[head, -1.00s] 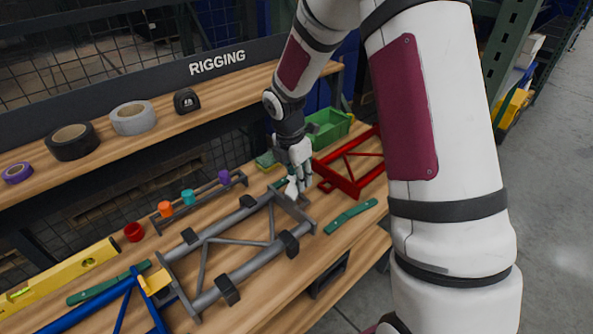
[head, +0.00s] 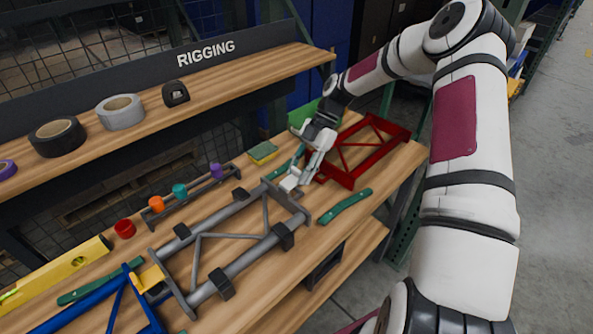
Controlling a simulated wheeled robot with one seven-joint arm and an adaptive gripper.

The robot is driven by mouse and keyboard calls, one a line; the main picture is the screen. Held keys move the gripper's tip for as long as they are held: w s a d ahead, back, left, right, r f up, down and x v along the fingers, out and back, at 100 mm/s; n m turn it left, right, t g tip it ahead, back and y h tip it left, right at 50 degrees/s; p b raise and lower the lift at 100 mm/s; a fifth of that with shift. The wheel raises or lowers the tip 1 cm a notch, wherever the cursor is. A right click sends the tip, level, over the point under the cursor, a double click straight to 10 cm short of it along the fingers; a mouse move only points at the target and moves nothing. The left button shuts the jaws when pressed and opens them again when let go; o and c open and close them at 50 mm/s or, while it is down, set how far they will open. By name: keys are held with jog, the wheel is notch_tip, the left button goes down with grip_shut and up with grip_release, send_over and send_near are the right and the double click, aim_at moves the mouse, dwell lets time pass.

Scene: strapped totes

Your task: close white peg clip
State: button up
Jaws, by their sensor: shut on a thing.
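My gripper (head: 303,172) reaches down from the upper right to the far right end of the grey truss frame (head: 232,267). Its fingers are shut on a small white piece, which looks like the white peg clip (head: 289,184), at the end plate of the grey frame near the red frame (head: 345,172). The fingers partly cover the clip, so I cannot tell how far it is closed. A yellow clip (head: 150,279) sits where the blue frame (head: 108,308) meets the grey frame's near end.
A rack with orange, teal and purple pegs (head: 180,191), a red cup (head: 124,229) and a yellow level (head: 62,271) line the back. A shelf with tape rolls (head: 120,112) overhangs behind.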

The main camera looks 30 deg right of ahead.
jog(key=shift+d+f+y+b, duration=0.1)
jog(key=shift+f+y+b, duration=0.3)
jog(key=shift+f+y, duration=0.1)
jog(key=o, duration=1)
jog(key=shift+r, duration=0.1)
jog(key=v, duration=1.2)
jog(key=shift+w, duration=0.25)
jog(key=shift+d, duration=0.1)
